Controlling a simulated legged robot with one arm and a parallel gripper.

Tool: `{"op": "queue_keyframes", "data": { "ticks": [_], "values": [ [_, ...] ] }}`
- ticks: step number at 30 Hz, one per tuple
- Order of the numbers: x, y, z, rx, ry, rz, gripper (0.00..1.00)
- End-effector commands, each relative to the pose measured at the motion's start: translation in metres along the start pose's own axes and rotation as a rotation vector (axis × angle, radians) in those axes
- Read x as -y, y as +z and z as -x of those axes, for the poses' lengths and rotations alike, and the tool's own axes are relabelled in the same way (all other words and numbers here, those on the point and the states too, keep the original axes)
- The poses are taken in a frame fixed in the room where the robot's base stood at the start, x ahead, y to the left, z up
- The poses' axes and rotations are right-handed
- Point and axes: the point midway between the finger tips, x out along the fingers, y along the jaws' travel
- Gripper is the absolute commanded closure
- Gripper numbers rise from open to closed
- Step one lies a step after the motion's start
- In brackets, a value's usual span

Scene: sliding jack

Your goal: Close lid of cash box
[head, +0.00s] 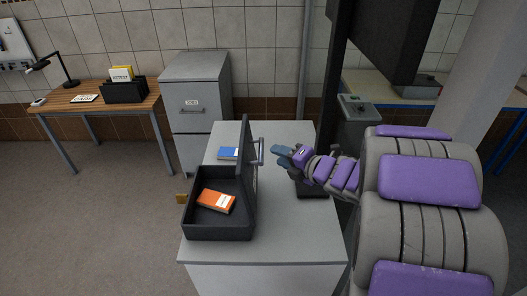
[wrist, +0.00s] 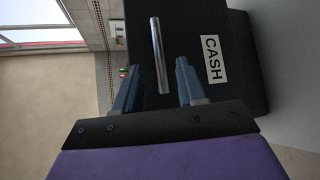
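The black cash box (head: 217,233) stands on the grey table with its lid (head: 246,165) up, roughly vertical, on the box's right side. An orange packet (head: 216,201) lies inside. A metal handle (head: 260,152) sticks out from the lid's outer face. My gripper (head: 280,155) is just right of the handle. In the wrist view, my gripper (wrist: 156,75) is open, its two blue fingers apart on either side of the silver handle (wrist: 158,55). The lid's outer face with a white CASH label (wrist: 214,60) fills the upper middle. Whether a finger touches the handle cannot be told.
A blue item (head: 228,153) lies behind the lid. A grey filing cabinet (head: 197,105) and a wooden desk (head: 95,97) stand farther back left. A dark object (head: 311,189) sits under my arm.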

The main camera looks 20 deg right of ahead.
Motion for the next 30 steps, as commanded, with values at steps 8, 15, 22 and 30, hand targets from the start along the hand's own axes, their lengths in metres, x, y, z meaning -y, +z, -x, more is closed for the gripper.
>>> {"op": "queue_keyframes", "data": {
  "ticks": [8, 15, 22, 30],
  "values": [
    [0.002, 0.001, -0.049, -0.005, 0.006, -0.003, 0.60],
    [0.003, 0.003, -0.076, -0.003, 0.005, -0.005, 0.60],
    [0.001, 0.001, -0.085, 0.000, 0.001, -0.003, 0.60],
    [0.001, 0.002, -0.085, 0.000, 0.002, -0.003, 0.66]
  ]
}}
